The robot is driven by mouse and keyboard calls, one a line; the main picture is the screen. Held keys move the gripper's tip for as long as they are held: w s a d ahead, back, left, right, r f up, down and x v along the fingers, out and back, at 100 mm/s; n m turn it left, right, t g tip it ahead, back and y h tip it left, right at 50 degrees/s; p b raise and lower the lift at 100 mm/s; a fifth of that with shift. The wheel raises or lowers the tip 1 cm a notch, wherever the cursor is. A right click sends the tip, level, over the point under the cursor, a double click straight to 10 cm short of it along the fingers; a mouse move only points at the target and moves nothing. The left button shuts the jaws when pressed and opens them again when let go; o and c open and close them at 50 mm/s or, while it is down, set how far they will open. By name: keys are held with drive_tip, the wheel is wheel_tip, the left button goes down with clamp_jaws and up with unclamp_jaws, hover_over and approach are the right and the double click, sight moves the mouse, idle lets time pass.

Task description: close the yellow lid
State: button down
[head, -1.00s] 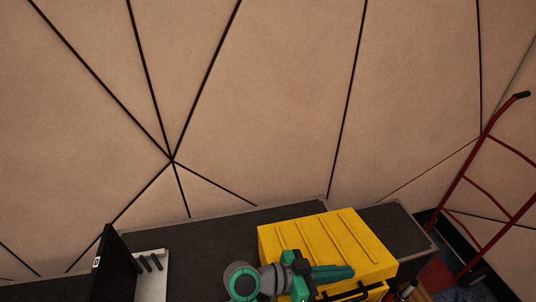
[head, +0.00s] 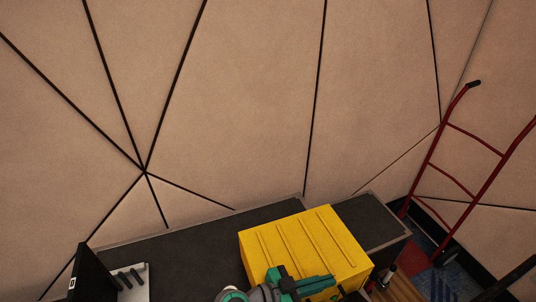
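The yellow lid (head: 308,240) has raised ribs and tops a yellow box at the bottom centre of the head view. It lies down over the box, and I see no gap at its visible edges. My gripper (head: 318,284) is green and black and is at the near part of the lid, in front of or over it. I cannot tell if it touches the lid. The lower part of the box and my gripper's fingertips are partly cut off or hidden, so their opening does not show.
The box stands on a dark counter (head: 190,250) against a tan panelled wall (head: 230,110). A black upright panel (head: 90,275) and a light grey tray (head: 133,283) are at left. A red hand truck (head: 462,170) stands at right.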

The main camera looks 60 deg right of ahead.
drive_tip(key=shift+f, duration=0.3)
drive_tip(key=shift+r, duration=0.3)
drive_tip(key=r, duration=0.4)
drive_tip(key=shift+w+a+r, duration=0.1)
drive_tip(key=shift+w+a, duration=0.1)
drive_tip(key=shift+w, duration=0.05)
drive_tip(key=v, duration=0.8)
drive_tip(key=shift+s, duration=0.15)
drive_tip(key=shift+v, duration=0.75)
